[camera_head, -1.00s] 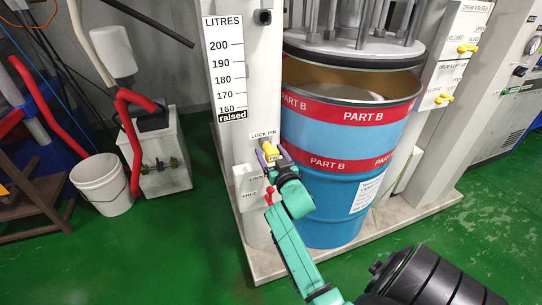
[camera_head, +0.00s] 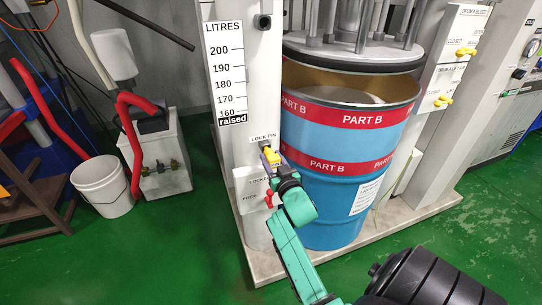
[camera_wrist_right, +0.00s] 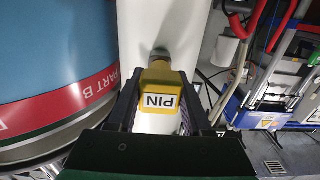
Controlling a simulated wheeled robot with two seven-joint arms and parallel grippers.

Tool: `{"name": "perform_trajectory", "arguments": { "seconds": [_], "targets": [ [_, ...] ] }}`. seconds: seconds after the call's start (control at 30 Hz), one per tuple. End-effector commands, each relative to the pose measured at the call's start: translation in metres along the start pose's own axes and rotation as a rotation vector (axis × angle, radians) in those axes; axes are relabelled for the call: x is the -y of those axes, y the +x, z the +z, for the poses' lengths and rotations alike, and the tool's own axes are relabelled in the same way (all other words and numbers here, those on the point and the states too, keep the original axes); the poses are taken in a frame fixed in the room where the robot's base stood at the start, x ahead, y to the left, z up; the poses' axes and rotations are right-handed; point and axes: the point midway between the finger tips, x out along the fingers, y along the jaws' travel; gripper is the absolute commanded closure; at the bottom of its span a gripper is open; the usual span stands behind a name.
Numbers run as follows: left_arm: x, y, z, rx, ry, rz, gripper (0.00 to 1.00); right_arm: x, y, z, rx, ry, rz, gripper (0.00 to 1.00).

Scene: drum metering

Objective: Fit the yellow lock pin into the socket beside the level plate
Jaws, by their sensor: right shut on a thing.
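The yellow lock pin (camera_head: 272,157) is held in my right gripper (camera_head: 271,160), just below the LOCK PIN label on the white column (camera_head: 261,90). The level plate (camera_head: 226,75), marked LITRES, is on the column above. My left gripper is not in view.
A blue drum (camera_head: 335,205) with red PART B bands stands close right of the column. A red lever (camera_head: 269,199) by the LOCKED and FREE labels is just below the gripper. A white bucket (camera_head: 102,190) stands on the green floor at left.

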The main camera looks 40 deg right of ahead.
Motion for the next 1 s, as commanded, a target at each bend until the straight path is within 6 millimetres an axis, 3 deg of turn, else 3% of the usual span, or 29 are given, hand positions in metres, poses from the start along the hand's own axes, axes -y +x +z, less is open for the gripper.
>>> {"name": "perform_trajectory", "arguments": {
  "seconds": [1.0],
  "targets": [
    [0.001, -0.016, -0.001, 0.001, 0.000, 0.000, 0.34, 0.000, -0.033, -0.001, -0.002, -0.001, 0.001, 1.00]
  ]
}}
